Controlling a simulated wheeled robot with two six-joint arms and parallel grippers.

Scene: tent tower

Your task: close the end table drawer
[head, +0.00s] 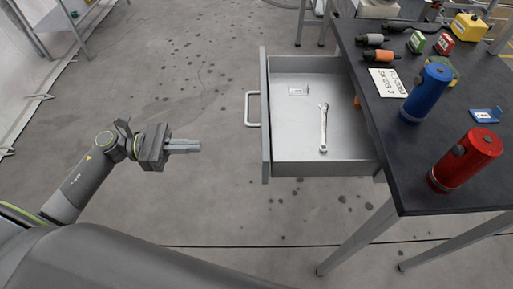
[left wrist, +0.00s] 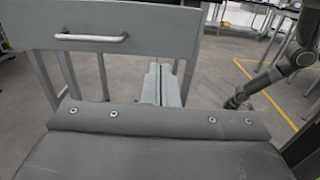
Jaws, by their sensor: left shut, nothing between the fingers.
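The end table (head: 385,135) has a dark top and grey metal legs. Its grey drawer (head: 290,152) is pulled out to the left, with the front panel and bar handle (head: 252,108) facing my left arm. A wrench (head: 323,127) and a small white label (head: 298,91) lie in the drawer. My left gripper (head: 198,146) is shut and empty, left of the drawer front and apart from it. In the left wrist view the drawer front (left wrist: 150,40) with its handle (left wrist: 90,37) is at upper left, and the shut fingers (left wrist: 161,85) show below its right end.
The concrete floor left of the drawer is clear.

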